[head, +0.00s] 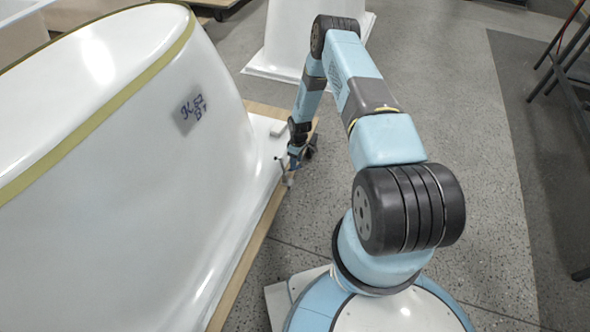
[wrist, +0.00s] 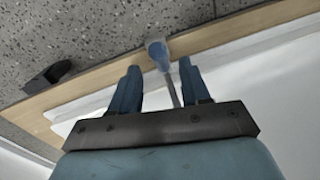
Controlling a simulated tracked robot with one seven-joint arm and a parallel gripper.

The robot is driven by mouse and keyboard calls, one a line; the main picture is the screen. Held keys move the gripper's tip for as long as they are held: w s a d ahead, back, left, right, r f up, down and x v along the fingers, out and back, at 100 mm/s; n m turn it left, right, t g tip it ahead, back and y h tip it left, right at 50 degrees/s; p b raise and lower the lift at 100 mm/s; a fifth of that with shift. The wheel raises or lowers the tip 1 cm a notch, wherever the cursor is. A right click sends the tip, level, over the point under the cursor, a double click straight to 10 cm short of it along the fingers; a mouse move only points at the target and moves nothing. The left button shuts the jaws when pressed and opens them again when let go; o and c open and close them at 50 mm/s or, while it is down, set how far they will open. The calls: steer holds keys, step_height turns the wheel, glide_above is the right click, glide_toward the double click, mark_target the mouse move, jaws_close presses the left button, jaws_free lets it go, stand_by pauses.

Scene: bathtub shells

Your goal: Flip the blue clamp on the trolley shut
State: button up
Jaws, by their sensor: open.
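The clamp (wrist: 157,52) shows in the wrist view as a rounded blue end on a thin grey metal bar, at the edge of the wooden trolley board (wrist: 235,28). My gripper (wrist: 158,72) is open, with one blue finger on each side of the bar. In the head view my gripper (head: 292,163) points down by the board's edge, beside the white tub shell (head: 190,165). The clamp is too small there to make out clearly.
The shell's flange lies on the board, close to my gripper. A dark block-like object (wrist: 48,76) sits at the board's edge in the wrist view. Another white shell (head: 285,40) stands behind my arm. A dark metal rack (head: 570,75) is at the right. The speckled floor between is clear.

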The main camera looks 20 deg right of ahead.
steer(key=shift+s+a+f, duration=0.15)
steer(key=shift+f, duration=1.25)
steer(key=shift+s+a+f, duration=0.15)
steer(key=shift+f, duration=1.25)
steer(key=shift+c, duration=0.2)
jaws_close()
